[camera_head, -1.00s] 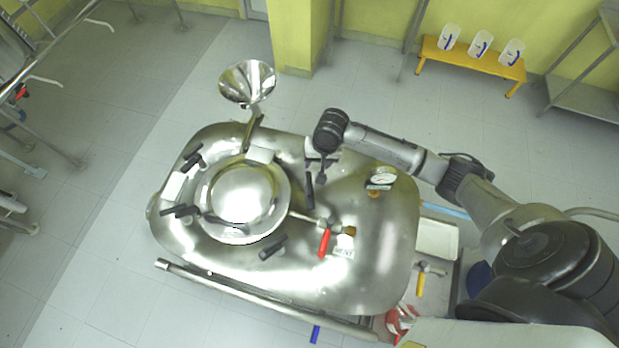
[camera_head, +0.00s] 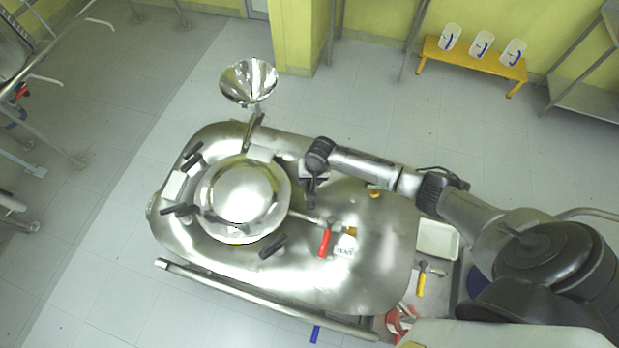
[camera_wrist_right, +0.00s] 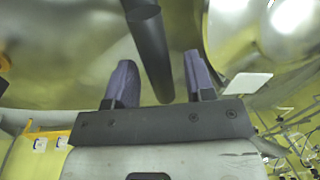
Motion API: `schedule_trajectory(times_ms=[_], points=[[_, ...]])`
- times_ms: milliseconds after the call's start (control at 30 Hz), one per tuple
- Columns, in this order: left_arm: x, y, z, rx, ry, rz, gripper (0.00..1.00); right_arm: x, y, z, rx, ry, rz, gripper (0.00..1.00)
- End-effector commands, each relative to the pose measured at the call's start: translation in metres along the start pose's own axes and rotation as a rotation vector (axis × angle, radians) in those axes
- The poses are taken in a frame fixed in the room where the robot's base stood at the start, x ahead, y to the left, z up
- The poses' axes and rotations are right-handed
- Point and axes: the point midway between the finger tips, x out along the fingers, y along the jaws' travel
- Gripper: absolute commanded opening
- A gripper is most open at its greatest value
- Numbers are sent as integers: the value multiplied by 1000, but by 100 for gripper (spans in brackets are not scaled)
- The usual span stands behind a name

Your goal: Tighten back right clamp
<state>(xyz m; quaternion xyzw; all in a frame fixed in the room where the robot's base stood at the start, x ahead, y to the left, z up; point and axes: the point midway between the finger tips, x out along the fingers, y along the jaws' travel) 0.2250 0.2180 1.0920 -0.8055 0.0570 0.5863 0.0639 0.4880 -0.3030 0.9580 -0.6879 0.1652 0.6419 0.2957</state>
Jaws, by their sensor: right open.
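The steel reactor (camera_head: 375,245) has a round domed lid (camera_head: 243,195) with black-handled clamps around it. The back right clamp shows as a black handle (camera_head: 311,203), partly hidden by my right gripper (camera_head: 314,180) above it. In the right wrist view, the black clamp handle (camera_wrist_right: 150,45) reaches down between the two purple-grey fingers of my right gripper (camera_wrist_right: 158,78). The gripper is open, with a gap beside the handle on the left finger's side; contact with the right finger cannot be told. My left gripper is not in view.
Other black clamps stand at the lid's front right (camera_head: 273,246), left (camera_head: 180,210) and back left (camera_head: 192,155). A red-handled valve (camera_head: 325,243) lies close by on the right. A steel funnel (camera_head: 248,82) rises behind the lid.

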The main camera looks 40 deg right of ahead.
Motion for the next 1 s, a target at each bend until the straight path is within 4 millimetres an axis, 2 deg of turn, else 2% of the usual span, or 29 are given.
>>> schedule_trajectory(times_ms=[233, 733, 1000], points=[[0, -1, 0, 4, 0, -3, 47, 0, 0, 0, 0, 0, 0, 47], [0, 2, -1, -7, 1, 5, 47, 0, 0, 0, 0, -1, 0, 0], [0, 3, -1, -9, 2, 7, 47, 0, 0, 0, 2, -1, 0, 0]])
